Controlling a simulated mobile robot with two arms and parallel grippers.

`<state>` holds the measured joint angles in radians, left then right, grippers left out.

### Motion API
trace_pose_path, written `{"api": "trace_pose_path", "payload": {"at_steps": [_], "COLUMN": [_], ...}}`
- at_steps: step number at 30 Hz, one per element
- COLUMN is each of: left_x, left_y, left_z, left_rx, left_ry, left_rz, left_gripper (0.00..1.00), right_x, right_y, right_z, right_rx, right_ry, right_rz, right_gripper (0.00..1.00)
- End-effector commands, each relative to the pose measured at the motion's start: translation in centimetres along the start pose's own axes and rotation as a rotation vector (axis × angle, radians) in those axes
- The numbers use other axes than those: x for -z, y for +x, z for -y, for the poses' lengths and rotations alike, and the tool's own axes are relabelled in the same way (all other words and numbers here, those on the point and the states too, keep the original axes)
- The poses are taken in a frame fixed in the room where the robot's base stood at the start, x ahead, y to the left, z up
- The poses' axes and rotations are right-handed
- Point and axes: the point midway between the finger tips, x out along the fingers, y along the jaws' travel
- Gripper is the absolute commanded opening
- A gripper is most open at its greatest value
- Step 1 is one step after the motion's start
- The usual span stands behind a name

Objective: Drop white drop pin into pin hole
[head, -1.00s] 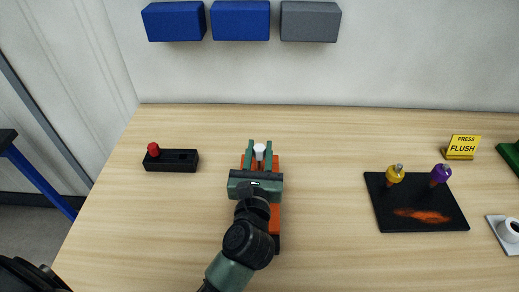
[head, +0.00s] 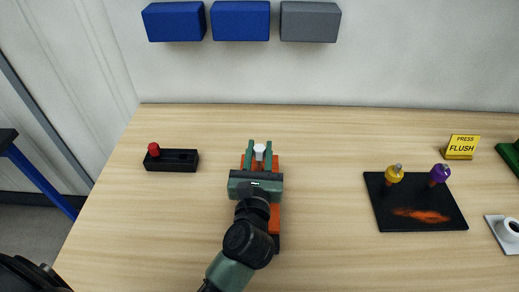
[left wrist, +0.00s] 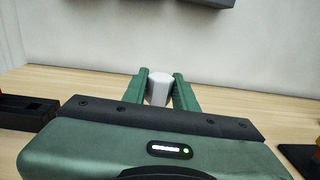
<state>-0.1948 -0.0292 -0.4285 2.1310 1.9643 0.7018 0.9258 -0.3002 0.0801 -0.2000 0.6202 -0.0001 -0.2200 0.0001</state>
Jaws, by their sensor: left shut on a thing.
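The white drop pin (head: 259,150) is between the fingertips of my left gripper (head: 259,156), which is shut on it. In the left wrist view the pin (left wrist: 159,88) shows as a pale faceted head between the two green fingers. An orange block (head: 275,190) with a dark end lies under the gripper and is largely covered by it. I cannot tell whether the pin's lower end is in a hole or above the block. A black block (head: 172,160) to the left holds a red pin (head: 153,149) and has a dark opening beside it. My right gripper is not in view.
A black board (head: 420,222) with a yellow-topped piece (head: 395,174) and a purple-topped piece (head: 440,174) lies to the right. Wood between the block and the board is clear.

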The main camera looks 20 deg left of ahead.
Motion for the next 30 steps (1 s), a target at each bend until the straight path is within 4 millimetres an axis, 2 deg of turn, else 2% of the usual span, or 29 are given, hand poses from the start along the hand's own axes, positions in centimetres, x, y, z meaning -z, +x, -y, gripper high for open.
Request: {"api": "trace_pose_path", "payload": {"at_steps": [19, 30], "left_x": [-0.01, 0.84], "left_y": [0.00, 0.01], "left_z": [0.00, 0.01], "left_rx": [0.000, 0.000], "left_ry": [0.000, 0.000], "left_rz": [0.001, 0.001], "left_gripper": [0.00, 0.00], "right_x": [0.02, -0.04], "right_y": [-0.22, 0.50], "right_z": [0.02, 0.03], "right_rx": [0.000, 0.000], "right_ry": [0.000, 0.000], "right_rz": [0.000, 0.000], "right_gripper": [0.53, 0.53]}}
